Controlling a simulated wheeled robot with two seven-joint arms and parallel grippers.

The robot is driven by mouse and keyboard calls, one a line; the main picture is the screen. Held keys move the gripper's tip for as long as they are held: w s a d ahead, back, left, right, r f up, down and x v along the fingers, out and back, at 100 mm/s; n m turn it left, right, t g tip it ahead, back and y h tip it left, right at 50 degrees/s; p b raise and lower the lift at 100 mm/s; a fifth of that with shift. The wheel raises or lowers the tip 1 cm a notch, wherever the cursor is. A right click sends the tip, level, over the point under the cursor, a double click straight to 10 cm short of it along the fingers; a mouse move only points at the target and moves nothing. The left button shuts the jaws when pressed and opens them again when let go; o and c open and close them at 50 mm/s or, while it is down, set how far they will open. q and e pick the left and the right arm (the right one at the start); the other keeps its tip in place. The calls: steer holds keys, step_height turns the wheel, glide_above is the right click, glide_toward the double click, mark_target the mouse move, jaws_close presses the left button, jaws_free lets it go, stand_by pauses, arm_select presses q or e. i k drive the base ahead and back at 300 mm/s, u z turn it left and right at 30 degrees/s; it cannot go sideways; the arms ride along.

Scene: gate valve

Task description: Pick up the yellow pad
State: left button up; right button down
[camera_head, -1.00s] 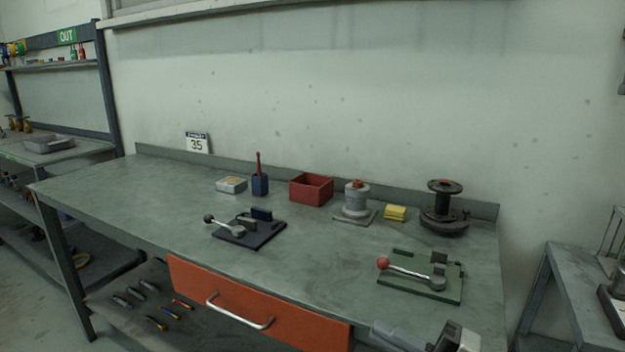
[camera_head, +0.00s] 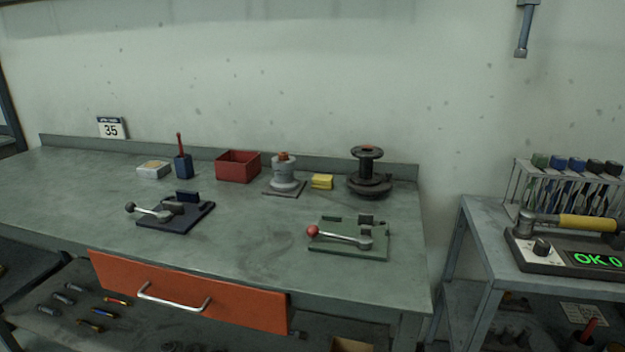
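The yellow pad (camera_head: 322,181) is a small yellow block lying on the workbench (camera_head: 250,240) near its back edge. It sits between a grey cylindrical fitting on a square base (camera_head: 284,176) and a dark flanged spool (camera_head: 368,172), apart from both as far as I can tell. Neither of my grippers shows in the head view now.
A red box (camera_head: 238,166), a blue holder (camera_head: 183,165) and a white box (camera_head: 154,170) stand along the back. Lever fixtures, one blue (camera_head: 170,212) and one green (camera_head: 348,239), lie nearer the front. An orange drawer (camera_head: 190,291) is below. A side bench (camera_head: 490,240) stands right.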

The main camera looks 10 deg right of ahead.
mark_target(323, 182)
steer(key=k, duration=1.2)
steer(key=u, duration=0.7)
steer(key=i, duration=1.65)
steer(key=z, duration=0.65)
